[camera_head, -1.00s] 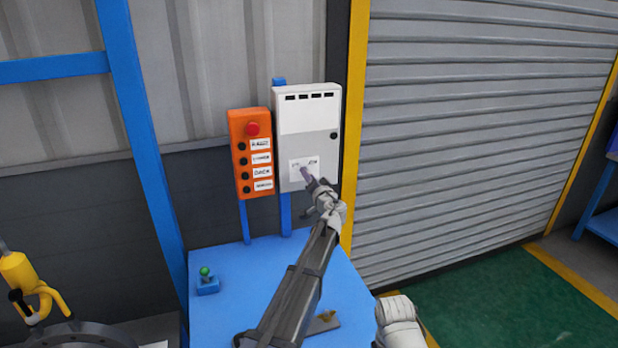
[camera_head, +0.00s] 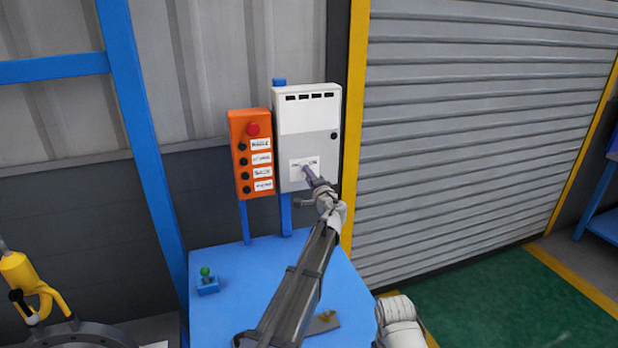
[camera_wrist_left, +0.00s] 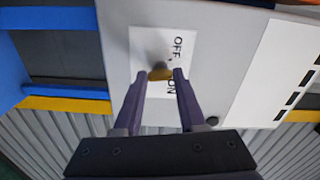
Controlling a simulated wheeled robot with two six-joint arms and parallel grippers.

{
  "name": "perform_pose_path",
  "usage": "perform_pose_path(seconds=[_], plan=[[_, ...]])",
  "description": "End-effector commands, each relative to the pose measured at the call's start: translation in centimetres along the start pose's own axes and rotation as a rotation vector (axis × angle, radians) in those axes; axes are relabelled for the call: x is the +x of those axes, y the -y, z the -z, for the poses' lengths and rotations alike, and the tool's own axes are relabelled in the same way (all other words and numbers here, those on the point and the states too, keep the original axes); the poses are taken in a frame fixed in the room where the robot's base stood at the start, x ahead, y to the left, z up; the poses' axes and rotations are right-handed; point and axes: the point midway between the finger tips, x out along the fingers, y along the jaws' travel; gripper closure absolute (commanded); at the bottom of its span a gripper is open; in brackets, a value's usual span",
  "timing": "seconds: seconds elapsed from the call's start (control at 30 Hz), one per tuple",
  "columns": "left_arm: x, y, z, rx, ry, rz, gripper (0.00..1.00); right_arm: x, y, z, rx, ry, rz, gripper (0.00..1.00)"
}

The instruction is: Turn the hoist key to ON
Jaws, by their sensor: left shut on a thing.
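The hoist key (camera_wrist_left: 160,74) is a small brass-coloured piece in a grey lock on a white label (camera_wrist_left: 146,45). The label reads OFF and ON, and sits low on the grey-white control box (camera_head: 308,120). My left gripper (camera_wrist_left: 167,73) has its purple fingertips on either side of the key and is shut on it. In the head view the same gripper (camera_head: 308,173) reaches the label from below and hides the key. I cannot tell exactly which mark the key points at. My right gripper is not in view.
An orange button panel (camera_head: 251,155) with a red button stands just left of the box. A blue table (camera_head: 240,300) below carries a green-knobbed blue block (camera_head: 207,282). A yellow post (camera_head: 354,120) and roller shutter (camera_head: 480,130) are on the right.

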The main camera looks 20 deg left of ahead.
Motion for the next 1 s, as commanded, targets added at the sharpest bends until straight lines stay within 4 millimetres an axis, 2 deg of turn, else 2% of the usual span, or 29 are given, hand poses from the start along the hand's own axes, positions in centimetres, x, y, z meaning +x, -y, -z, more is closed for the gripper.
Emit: perform_pose_path(seconds=[0.6,1.0], plan=[[-0.08,0.02,0.05,0.574,-0.001,-0.001,1.00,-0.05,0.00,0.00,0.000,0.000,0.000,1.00],[-0.11,0.03,0.07,0.843,-0.001,-0.001,1.00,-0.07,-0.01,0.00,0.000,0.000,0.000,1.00]])
